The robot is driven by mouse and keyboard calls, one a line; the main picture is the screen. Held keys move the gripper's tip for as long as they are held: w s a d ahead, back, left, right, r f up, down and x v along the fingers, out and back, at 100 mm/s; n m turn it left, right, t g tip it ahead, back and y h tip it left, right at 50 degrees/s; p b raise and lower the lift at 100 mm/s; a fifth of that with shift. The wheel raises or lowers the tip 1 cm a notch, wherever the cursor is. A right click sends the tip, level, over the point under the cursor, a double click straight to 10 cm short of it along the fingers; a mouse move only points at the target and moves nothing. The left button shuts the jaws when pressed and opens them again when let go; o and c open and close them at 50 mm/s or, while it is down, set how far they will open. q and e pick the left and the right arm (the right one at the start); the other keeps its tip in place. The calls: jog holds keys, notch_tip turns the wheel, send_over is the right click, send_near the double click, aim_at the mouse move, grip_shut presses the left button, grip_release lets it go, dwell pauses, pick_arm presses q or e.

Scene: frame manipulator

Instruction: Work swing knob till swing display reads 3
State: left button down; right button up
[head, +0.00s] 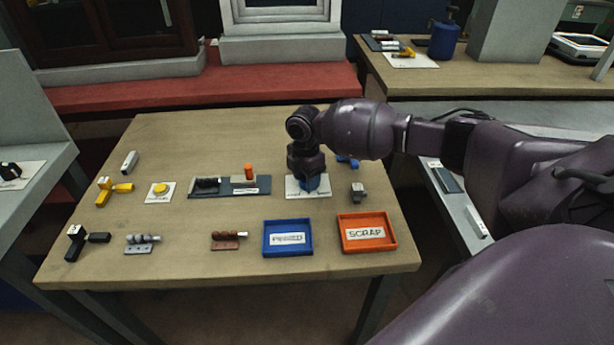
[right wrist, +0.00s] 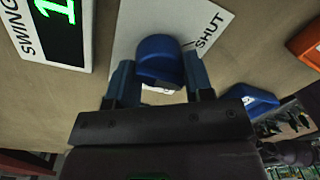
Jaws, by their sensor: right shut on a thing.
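The blue swing knob (right wrist: 160,62) is between the two fingers of my right gripper (right wrist: 160,85) in the right wrist view. It stands on a white plate with the printed word SHUT; more print is partly hidden by the knob and gripper. In the head view my right gripper (head: 309,180) points down onto the knob above its white plate (head: 293,190). The swing display (right wrist: 62,22), at the upper left of the right wrist view, shows a green 1, cut off by the frame edge. My left gripper is not in view.
A blue tray (head: 266,251) and an orange SCRAP tray (head: 343,246) stand at the table's front. A grey block (head: 358,191) sits right of the plate. A dark board with an orange peg (head: 249,171) lies left of it.

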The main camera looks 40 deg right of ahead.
jog(key=n, duration=0.4)
jog(key=shift+s+n, duration=0.1)
jog(key=shift+n, duration=2.5)
jog(key=o, duration=0.9)
